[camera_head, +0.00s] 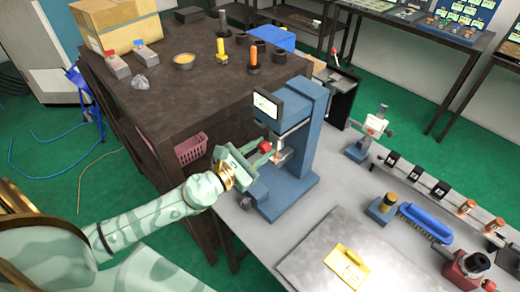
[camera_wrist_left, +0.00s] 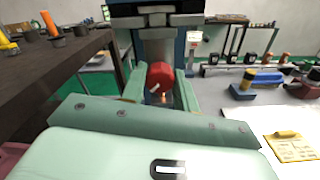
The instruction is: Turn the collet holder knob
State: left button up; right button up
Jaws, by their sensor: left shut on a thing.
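A blue upright machine (camera_head: 308,112) with a small display stands at the left end of the grey workbench. Its red knob (camera_head: 265,147) faces my left arm. My left gripper (camera_head: 262,154) reaches in from the left at the knob's height and is shut on it. In the left wrist view, the red knob (camera_wrist_left: 160,76) sits between the two pale green fingers (camera_wrist_left: 161,90). The fingers partly hide the knob's sides, and its mounting is hard to make out. My right gripper is not in view.
A dark table (camera_head: 190,95) with a cardboard box (camera_head: 118,24) and small parts stands close behind my left arm. On the bench lie a grey plate with a yellow pad (camera_head: 346,266), a blue brush-like piece (camera_head: 426,222) and a red device (camera_head: 468,268).

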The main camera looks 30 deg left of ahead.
pick_arm(q)
jog(key=shift+f, duration=0.15)
jog(key=o, duration=1)
jog(key=shift+s, duration=0.1)
jog(key=shift+b+v, duration=3.6)
jog(key=shift+v, duration=4.5)
